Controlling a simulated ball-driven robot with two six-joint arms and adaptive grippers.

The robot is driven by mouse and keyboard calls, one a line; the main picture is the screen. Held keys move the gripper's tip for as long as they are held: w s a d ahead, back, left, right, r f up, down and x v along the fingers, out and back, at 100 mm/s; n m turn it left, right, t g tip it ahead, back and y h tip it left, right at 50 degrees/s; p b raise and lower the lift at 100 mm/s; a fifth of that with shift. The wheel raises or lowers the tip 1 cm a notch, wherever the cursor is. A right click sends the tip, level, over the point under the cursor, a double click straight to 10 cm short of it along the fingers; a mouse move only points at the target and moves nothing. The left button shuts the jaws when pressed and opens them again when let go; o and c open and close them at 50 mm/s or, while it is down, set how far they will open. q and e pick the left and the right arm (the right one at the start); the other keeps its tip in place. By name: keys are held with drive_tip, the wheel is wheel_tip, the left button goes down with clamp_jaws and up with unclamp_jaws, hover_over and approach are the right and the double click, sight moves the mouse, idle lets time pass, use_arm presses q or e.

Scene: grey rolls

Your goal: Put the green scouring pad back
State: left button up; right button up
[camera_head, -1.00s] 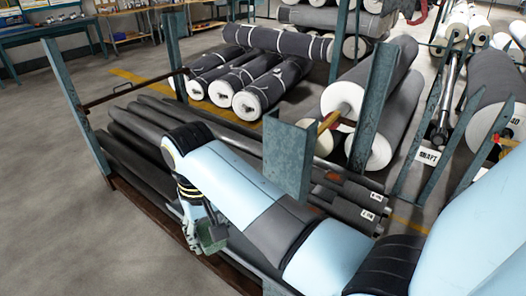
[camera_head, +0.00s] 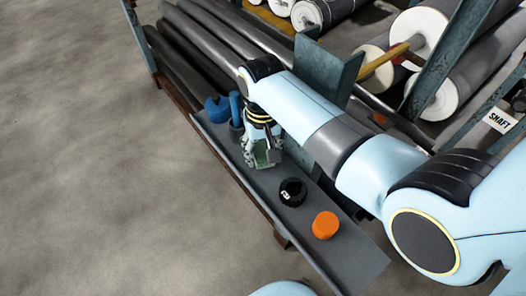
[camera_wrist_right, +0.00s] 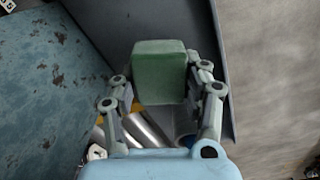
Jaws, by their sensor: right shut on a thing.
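The green scouring pad (camera_head: 264,156) is a small green block between the fingers of my right gripper (camera_head: 262,158). In the right wrist view the pad (camera_wrist_right: 160,72) fills the gap between the fingertips, and my right gripper (camera_wrist_right: 160,92) is shut on it. The pad hangs over a narrow dark grey shelf (camera_head: 345,258). I cannot tell whether the pad touches the shelf. My left gripper is not in view.
On the shelf, a blue round object (camera_head: 217,109) and an upright blue piece (camera_head: 235,108) stand behind the gripper. A black round object (camera_head: 292,191) and an orange one (camera_head: 326,225) stand in front. Dark rolls (camera_head: 205,42) lie behind.

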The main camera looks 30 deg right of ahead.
sight(262, 149)
drive_tip(key=shift+f, duration=0.75)
drive_tip(key=o, duration=1.2)
drive_tip(key=shift+f, duration=0.1)
wheel_tip(262, 149, up, 12)
drive_tip(key=shift+r+p, duration=0.15)
drive_tip(key=shift+p, duration=0.4)
